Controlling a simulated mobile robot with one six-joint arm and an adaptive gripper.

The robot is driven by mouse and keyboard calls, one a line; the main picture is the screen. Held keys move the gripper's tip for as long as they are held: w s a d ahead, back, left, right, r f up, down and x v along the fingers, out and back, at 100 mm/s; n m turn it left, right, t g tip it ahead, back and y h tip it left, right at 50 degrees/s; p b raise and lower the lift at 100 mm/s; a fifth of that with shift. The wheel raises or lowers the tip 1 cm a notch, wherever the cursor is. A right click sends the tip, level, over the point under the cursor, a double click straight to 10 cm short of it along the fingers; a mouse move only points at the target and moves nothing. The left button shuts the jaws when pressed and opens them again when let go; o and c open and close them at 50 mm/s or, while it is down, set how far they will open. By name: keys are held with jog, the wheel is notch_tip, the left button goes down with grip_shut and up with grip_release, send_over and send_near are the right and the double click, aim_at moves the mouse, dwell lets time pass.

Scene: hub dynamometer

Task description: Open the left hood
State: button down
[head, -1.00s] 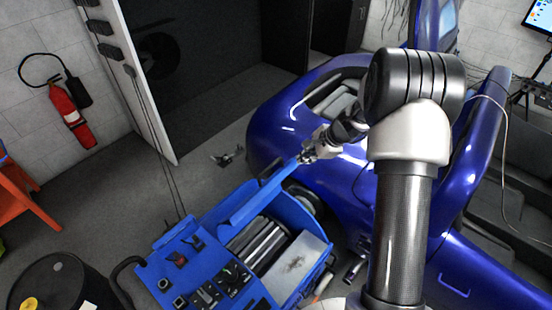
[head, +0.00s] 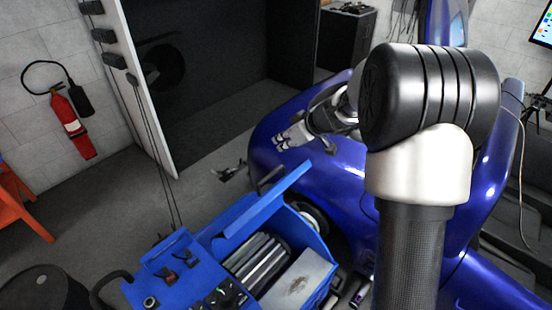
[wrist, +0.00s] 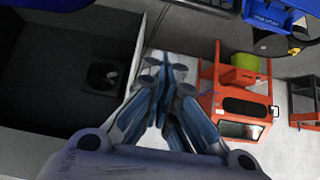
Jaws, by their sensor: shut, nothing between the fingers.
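The blue dynamometer unit (head: 325,255) stands on the floor at the lower middle of the head view. Its hood (head: 262,208), a long blue panel, is tilted up along the far side, and grey cylinders (head: 258,262) show inside the unit. My gripper (head: 290,137) is beyond and above the hood's upper right end, apart from it, over the front of the blue car (head: 345,160). In the wrist view my gripper's fingers (wrist: 166,84) are together with nothing between them. The hood cannot be made out in the wrist view.
A dark cabinet or recess (head: 220,70) stands behind at the left. A fire extinguisher (head: 75,125) hangs on the wall. A black drum (head: 42,288) is at the lower left. An orange cart (wrist: 240,105) shows in the wrist view. Grey floor lies left of the unit.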

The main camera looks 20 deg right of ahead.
notch_tip(320, 180, down, 9)
jog(key=w+a+p, duration=0.1)
jog(key=w, duration=0.1)
jog(key=shift+w+a, duration=0.3)
jog(key=shift+a, duration=0.05)
jog(key=shift+d, duration=0.15)
